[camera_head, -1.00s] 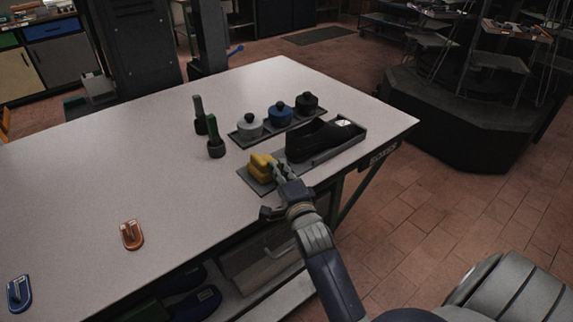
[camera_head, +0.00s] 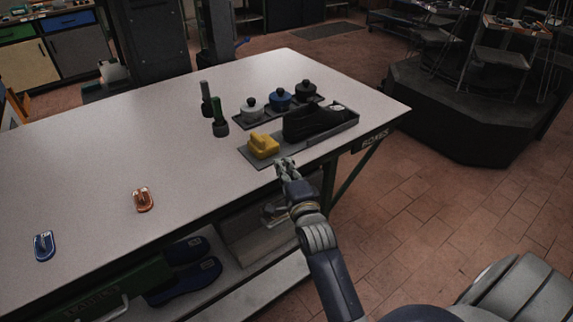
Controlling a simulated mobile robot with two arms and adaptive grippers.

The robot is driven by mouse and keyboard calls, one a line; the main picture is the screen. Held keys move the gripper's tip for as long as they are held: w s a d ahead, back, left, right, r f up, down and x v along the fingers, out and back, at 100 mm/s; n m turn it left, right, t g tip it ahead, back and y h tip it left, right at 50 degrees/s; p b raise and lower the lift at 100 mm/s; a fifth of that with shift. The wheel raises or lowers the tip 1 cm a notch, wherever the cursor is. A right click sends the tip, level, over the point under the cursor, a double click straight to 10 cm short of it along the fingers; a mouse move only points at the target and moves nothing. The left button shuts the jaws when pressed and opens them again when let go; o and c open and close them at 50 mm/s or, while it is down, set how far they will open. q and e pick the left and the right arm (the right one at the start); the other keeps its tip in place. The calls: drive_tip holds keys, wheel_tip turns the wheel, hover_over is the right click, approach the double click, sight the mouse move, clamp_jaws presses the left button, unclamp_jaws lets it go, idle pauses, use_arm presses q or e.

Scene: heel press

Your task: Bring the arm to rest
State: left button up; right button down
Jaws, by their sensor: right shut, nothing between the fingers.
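My right gripper (camera_head: 285,164) is shut and empty at the near edge of the white table (camera_head: 165,150), just in front of the grey tray. My right arm (camera_head: 322,245) comes up from the bottom of the view. A yellow block-like piece (camera_head: 263,145) sits on the left end of the grey tray (camera_head: 339,134), a little apart from the gripper. A black shoe (camera_head: 308,122) lies in the right part of that tray. My left gripper does not show.
Grey, blue and black knobbed pots (camera_head: 280,97) stand in a rack behind the shoe. An orange piece (camera_head: 143,199) and a blue piece (camera_head: 44,245) lie at the left. Blue shoes (camera_head: 187,284) are on the lower shelf.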

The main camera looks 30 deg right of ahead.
drive_tip(key=s+a+f+n+g+y, duration=0.3)
drive_tip(key=s+a+f+n+g, duration=0.25)
drive_tip(key=s+f+n, duration=0.5)
drive_tip(key=s+a+f+n+g+y, duration=0.1)
drive_tip(key=s+a+n+g, duration=0.2)
drive_tip(key=s, duration=0.4)
drive_tip(key=s+a+f+n+g, duration=0.1)
drive_tip(key=s+f+n+g, duration=0.1)
drive_tip(key=s+n, duration=0.4)
drive_tip(key=s+a+f+n+g+y, duration=0.1)
drive_tip(key=s+a+n+g, duration=0.15)
drive_tip(key=s, duration=0.55)
wheel_tip(320, 180, down, 26)
drive_tip(key=s+n+g, duration=0.1)
drive_tip(key=s+g, duration=0.1)
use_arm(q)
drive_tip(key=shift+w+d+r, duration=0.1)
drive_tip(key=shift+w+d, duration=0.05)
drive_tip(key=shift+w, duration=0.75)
use_arm(e)
drive_tip(key=s+d+f, duration=0.1)
drive_tip(key=s+f, duration=0.7)
drive_tip(key=s+d+f+g, duration=0.1)
drive_tip(key=s+d+f, duration=0.1)
drive_tip(key=s+f, duration=0.6)
drive_tip(key=shift+s+d+f+h, duration=0.3)
drive_tip(key=shift+s, duration=0.25)
